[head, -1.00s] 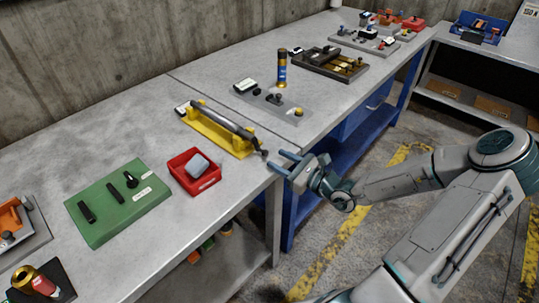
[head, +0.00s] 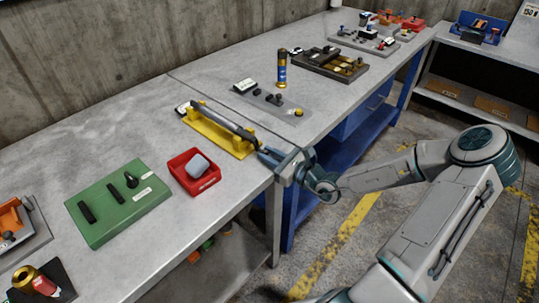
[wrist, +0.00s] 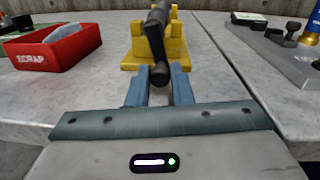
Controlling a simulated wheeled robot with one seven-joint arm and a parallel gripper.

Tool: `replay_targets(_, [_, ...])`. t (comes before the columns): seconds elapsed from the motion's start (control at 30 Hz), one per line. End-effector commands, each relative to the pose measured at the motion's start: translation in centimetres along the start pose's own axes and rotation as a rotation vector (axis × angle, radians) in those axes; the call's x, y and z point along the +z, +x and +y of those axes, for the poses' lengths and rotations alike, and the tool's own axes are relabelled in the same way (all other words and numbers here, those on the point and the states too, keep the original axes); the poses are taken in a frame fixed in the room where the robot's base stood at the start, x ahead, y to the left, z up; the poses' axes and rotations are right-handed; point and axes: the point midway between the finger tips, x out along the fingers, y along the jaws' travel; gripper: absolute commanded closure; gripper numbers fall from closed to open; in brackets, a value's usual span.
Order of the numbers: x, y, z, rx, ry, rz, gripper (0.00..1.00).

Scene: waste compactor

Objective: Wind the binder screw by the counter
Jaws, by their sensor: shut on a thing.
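The binder screw (head: 222,122) is a dark rod lying along a yellow cradle (head: 232,145) on the bench. Its near end carries a dark crank, whose knob (wrist: 158,75) shows in the wrist view. My gripper (head: 266,154) is at this near end, beyond the bench edge side of the cradle. Its two blue fingers stand either side of the knob in the wrist view, shut on it. In the head view the fingers hide most of the crank. A small white and dark box (head: 183,107) sits at the cradle's far end; I cannot read any number on it.
A red scrap tray (head: 194,182) with a grey block stands left of the cradle. A green board (head: 117,208) lies further left. A grey plate (head: 281,109) with knobs and a blue and gold can (head: 282,70) are to the right. Bare bench lies between them.

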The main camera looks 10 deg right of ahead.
Motion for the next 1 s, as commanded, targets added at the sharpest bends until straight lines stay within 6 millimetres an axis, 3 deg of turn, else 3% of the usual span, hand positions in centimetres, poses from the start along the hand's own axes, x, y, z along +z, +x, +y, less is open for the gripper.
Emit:
replay_targets(0.4, [0.15, 0.08, 0.98, 0.0, 0.234, -0.014, 1.0])
replay_targets(0.77, [-0.11, 0.06, 1.05, -0.001, 0.253, -0.017, 1.0])
replay_targets(0.8, [-0.11, 0.06, 1.04, -0.001, 0.252, -0.017, 0.72])
replay_targets(0.83, [-0.11, 0.06, 1.04, -0.001, 0.252, -0.017, 0.64])
replay_targets(0.87, [-0.11, 0.06, 1.04, -0.001, 0.252, -0.017, 0.59])
replay_targets(1.0, [-0.1, 0.06, 1.02, -0.001, 0.251, -0.017, 0.59])
